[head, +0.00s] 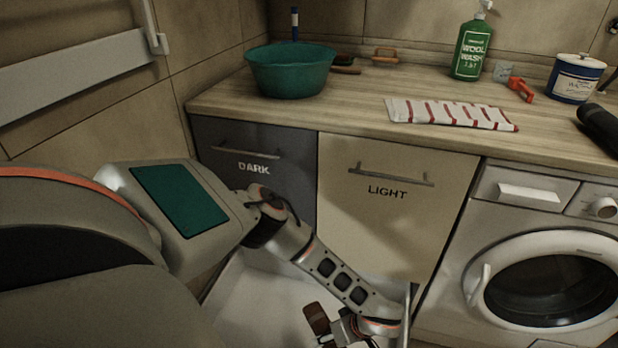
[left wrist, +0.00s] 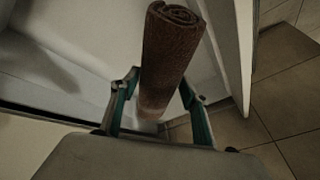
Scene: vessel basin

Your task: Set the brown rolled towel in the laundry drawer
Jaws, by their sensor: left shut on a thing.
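The brown rolled towel (left wrist: 172,50) stands out between the fingers of my left gripper (left wrist: 160,84), its spiral end toward the top of the left wrist view. My left gripper is shut on it. In the head view the towel (head: 317,318) shows only in part at the bottom edge, beside my left gripper (head: 338,333). The white laundry drawer (head: 255,290) is pulled open below the cabinet fronts. Its pale inside (left wrist: 65,45) lies beneath the towel in the left wrist view. I cannot tell whether the towel touches the drawer floor. My right gripper is out of view.
The drawer's upright edge (head: 407,305) is close to my left wrist. Behind are the DARK front (head: 255,150), LIGHT front (head: 390,215) and washing machine (head: 550,270). The counter holds a green basin (head: 290,72), striped cloth (head: 450,113) and green bottle (head: 472,50).

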